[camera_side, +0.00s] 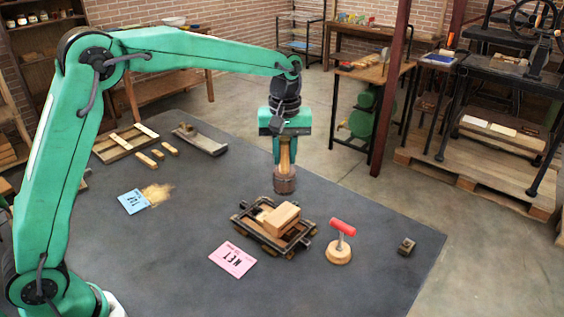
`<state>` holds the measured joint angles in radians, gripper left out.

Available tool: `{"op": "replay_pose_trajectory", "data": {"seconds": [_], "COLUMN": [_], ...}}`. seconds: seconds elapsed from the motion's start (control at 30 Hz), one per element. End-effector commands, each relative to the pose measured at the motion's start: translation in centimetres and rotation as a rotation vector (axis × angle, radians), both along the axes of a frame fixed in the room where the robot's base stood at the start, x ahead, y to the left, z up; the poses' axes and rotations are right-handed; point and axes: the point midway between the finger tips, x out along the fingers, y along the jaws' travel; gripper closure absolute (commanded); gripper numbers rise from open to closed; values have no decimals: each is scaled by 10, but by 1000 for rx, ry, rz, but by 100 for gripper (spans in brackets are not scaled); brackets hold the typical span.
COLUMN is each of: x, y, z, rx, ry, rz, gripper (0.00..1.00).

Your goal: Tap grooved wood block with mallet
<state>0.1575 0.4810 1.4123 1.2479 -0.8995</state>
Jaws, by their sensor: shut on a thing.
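My gripper (285,146) is shut on the light wooden handle of a mallet (285,181). The mallet hangs upright with its brown cylindrical head down, near the middle of the view. A light wood block (281,217) sits in a dark frame (266,244) on the table, just below the mallet head in the picture. The mallet head looks apart from the block, but the gap in depth is hard to judge. Grooves on the block are too small to make out.
A red-handled tool on a round wooden base (338,256) and a small block (407,246) are to the right. A pink card (232,259), a blue card (133,202) and wooden strips (125,143) lie left. The dark table's (330,298) front is clear.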

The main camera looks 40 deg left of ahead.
Motion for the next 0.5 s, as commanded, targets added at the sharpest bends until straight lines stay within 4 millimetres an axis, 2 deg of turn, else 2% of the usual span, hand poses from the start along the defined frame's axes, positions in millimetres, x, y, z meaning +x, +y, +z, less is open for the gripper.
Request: {"op": "replay_pose_trajectory", "data": {"seconds": [0.2, 0.5], "x": [-23, -28], "y": [-14, -17], "z": [2, 1], "rx": [-1, 0], "ry": [-2, -1], "rz": [-2, 0], "gripper": [100, 100]}}
